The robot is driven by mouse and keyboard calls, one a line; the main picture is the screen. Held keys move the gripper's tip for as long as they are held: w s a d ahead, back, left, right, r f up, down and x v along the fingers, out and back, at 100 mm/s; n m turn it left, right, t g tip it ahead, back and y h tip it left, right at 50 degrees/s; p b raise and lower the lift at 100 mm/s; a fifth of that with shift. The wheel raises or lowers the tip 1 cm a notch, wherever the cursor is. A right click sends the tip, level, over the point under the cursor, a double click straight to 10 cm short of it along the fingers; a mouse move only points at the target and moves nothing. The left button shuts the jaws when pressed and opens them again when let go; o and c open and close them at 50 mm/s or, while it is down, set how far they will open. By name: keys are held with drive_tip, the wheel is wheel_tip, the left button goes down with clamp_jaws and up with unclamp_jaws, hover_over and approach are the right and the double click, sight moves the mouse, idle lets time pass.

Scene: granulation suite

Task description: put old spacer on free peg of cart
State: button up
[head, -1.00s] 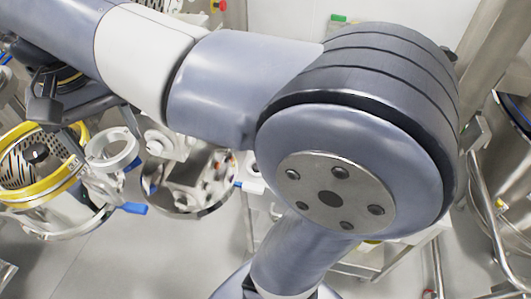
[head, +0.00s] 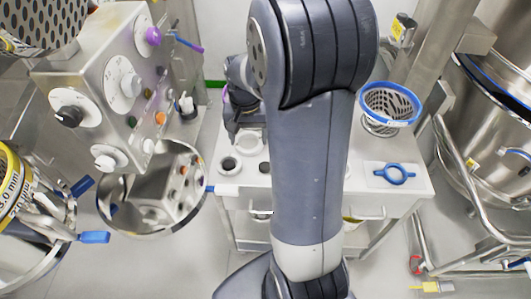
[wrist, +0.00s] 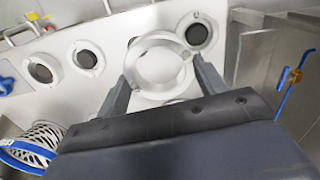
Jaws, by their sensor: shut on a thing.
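In the wrist view my gripper (wrist: 161,68) is shut on a white ring, the old spacer (wrist: 133,62), which sits between both fingers. The spacer is over the white top of the cart (wrist: 110,88). Beyond it a white ring (wrist: 211,23) and another white ring (wrist: 88,46) lie on the cart around dark round centres. A further dark round spot (wrist: 40,70) shows at the left. What lies under the spacer is mostly hidden.
On the cart's right stand a blue-rimmed perforated basket (head: 390,88) and a blue ring (head: 395,180) on a white sheet. A control panel box (head: 90,75) and a round steel rim (head: 203,205) are left of the cart. A steel vessel (head: 490,110) stands right.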

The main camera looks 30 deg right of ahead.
drive_tip(key=m, duration=0.1)
hover_over(265, 165)
wheel_tip(265, 165, down, 6)
drive_tip(key=shift+w+d+f+b, duration=0.1)
drive_tip(key=shift+w+f+b, duration=0.05)
drive_tip(key=shift+b, duration=0.2)
drive_tip(key=shift+f+b, duration=1.7)
drive_tip(key=shift+f, duration=0.45)
drive_tip(key=o, duration=1.1)
wheel_tip(265, 165, up, 11)
drive_tip(key=shift+f, duration=0.1)
